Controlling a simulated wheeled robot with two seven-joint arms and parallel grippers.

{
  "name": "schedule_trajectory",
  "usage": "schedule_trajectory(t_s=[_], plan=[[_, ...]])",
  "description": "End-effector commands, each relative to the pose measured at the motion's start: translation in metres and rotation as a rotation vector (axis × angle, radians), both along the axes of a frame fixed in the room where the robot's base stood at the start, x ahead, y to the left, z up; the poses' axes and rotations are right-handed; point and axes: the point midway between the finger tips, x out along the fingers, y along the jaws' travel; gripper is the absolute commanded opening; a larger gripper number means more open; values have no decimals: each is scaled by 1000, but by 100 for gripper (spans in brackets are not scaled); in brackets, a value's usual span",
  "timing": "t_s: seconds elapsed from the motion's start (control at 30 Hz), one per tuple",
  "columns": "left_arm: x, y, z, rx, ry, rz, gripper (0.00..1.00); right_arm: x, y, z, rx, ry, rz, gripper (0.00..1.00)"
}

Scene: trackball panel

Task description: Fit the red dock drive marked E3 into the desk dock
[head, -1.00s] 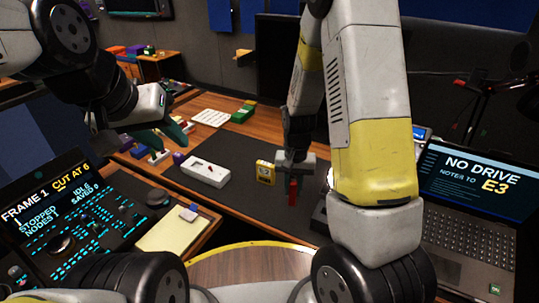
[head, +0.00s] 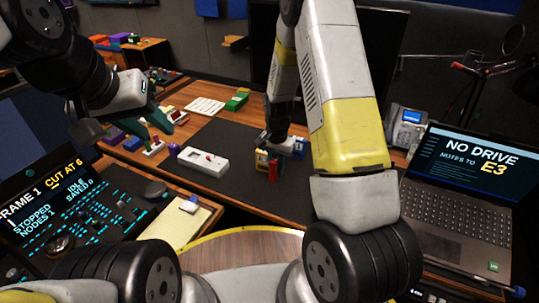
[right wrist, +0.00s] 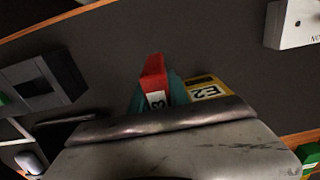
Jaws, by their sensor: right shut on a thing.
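The red drive (head: 273,171) is in my right gripper (head: 279,158), which is shut on it. In the right wrist view the red drive (right wrist: 153,72) shows a white label with a 3, the rest of the label hidden by the hand. Teal fingers (right wrist: 156,92) flank it. A yellow drive marked E2 (right wrist: 207,89) is close beside it, also in the head view (head: 261,159). A grey block with a dark recess (right wrist: 42,82), possibly the desk dock, lies left in the wrist view; my right arm hides that area in the head view. My left gripper (head: 160,126) is open and empty.
A white box (head: 203,161) lies on the dark mat (head: 225,140). A laptop (head: 465,190) reading NO DRIVE, E3 and a desk phone (head: 408,127) are on the right. A control panel (head: 75,205) and a notepad (head: 180,222) are at front left.

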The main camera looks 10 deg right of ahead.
Motion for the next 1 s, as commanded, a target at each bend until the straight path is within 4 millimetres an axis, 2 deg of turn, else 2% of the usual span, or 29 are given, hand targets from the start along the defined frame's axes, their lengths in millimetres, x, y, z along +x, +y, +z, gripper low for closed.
schedule_trajectory(t_s=[0.23, 0.47, 0.8, 0.83, 0.93, 1.0], plan=[[0, 0, 0, 0, 0, 0, 36, 19, -2, -2, 0, -1, 1, 0], [0, 0, 0, 0, 0, 0, 36, 18, -2, -35, 0, 2, 0, 0], [0, 0, 0, 0, 0, 0, 36, 18, -2, -39, 0, 0, 1, 0], [0, 0, 0, 0, 0, 0, 36, 18, -2, -39, 0, 0, 1, 26], [0, 0, 0, 0, 0, 0, 36, 18, -2, -39, 0, 0, 1, 43], [0, 0, 0, 0, 0, 0, 36, 18, -2, -39, 0, 0, 1, 43]])
